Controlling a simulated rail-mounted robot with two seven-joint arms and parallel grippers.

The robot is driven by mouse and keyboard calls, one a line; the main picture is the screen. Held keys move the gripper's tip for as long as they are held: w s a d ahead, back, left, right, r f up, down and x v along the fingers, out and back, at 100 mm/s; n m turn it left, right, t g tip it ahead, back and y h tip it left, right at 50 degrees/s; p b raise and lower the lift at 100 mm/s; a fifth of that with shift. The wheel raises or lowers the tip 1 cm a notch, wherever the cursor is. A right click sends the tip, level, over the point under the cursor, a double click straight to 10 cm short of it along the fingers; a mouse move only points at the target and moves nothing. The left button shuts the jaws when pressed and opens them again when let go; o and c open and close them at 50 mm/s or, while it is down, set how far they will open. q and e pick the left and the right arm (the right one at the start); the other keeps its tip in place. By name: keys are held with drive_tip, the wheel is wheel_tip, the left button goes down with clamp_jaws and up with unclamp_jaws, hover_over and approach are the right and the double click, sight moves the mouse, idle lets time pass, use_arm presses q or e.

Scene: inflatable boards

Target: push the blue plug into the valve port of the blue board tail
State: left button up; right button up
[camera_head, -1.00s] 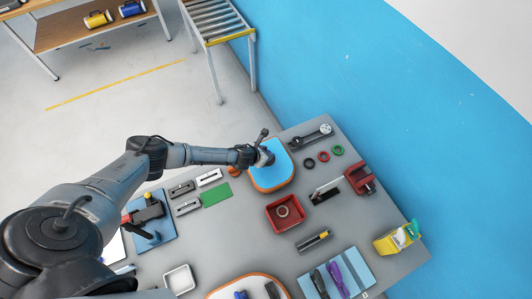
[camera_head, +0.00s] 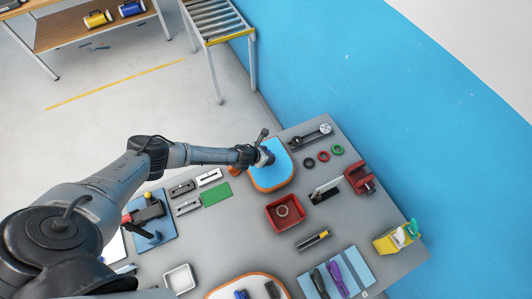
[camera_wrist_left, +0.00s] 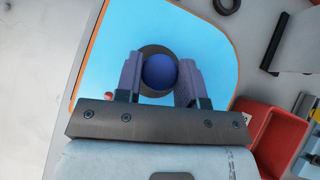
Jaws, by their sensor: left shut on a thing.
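The blue board tail (camera_head: 272,180) has an orange rim and lies at the back of the grey table. My left gripper (camera_head: 267,158) is over its upper part in the head view. In the left wrist view my left gripper (camera_wrist_left: 160,80) is shut on the round blue plug (camera_wrist_left: 159,72), with a finger on each side. A dark grey ring (camera_wrist_left: 152,48), which looks like the valve port, shows around and behind the plug. How deep the plug sits in it is hidden. My right gripper is not in view.
A red tray (camera_head: 271,221) with a ring inside stands in front of the board. Black, red and green rings (camera_head: 323,157) lie to the right. A green mat (camera_head: 216,194) and small tools lie to the left. A red clamp (camera_head: 360,178) stands farther right.

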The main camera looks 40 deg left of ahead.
use_arm(q)
drive_tip(key=shift+f+b, duration=1.05)
drive_tip(key=shift+f, duration=0.2)
drive_tip(key=o, duration=1)
drive_tip(key=shift+r, duration=0.1)
drive_tip(key=shift+s+r, duration=0.4)
drive_tip(key=shift+p+v, duration=0.55)
drive_tip(key=shift+v, duration=5.8)
